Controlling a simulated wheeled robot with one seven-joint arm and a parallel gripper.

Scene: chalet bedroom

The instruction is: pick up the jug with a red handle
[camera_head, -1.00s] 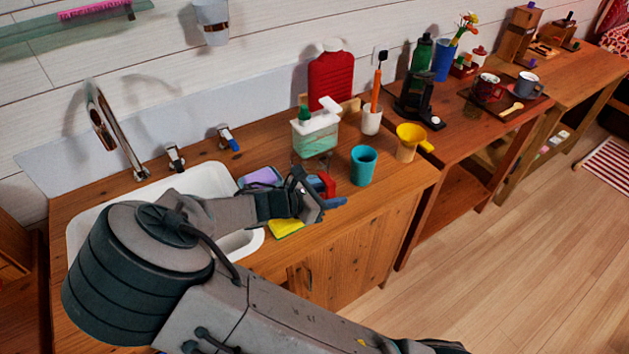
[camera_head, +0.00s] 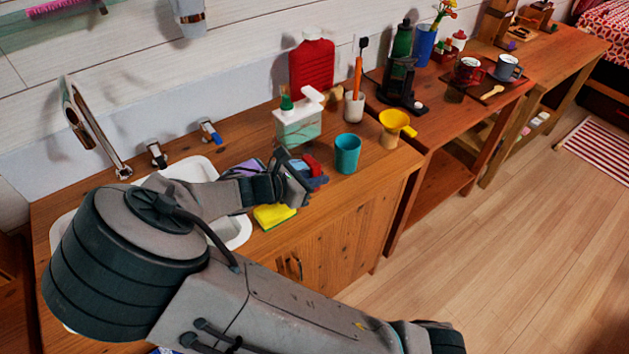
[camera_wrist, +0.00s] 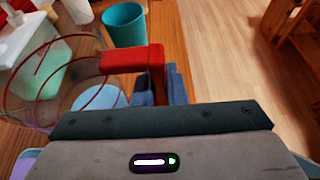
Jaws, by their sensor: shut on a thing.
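The jug (camera_wrist: 62,78) is clear, with red rings and a red handle (camera_wrist: 132,60), on the left of the wrist view. In the head view the red handle (camera_head: 313,165) shows between my fingers; the clear body is mostly hidden behind my gripper. My gripper (camera_head: 311,182) is shut on the handle, over the front of the wooden counter. Its blue-grey fingertips show beside the handle in the wrist view (camera_wrist: 162,88). I cannot tell whether the jug's base touches the counter.
A teal cup (camera_head: 347,153) stands close to the right of the jug. A green-white soap dispenser (camera_head: 297,120) stands behind it. A yellow sponge (camera_head: 273,215) lies in front, by the white sink (camera_head: 236,232). A yellow cup (camera_head: 394,128) stands farther right.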

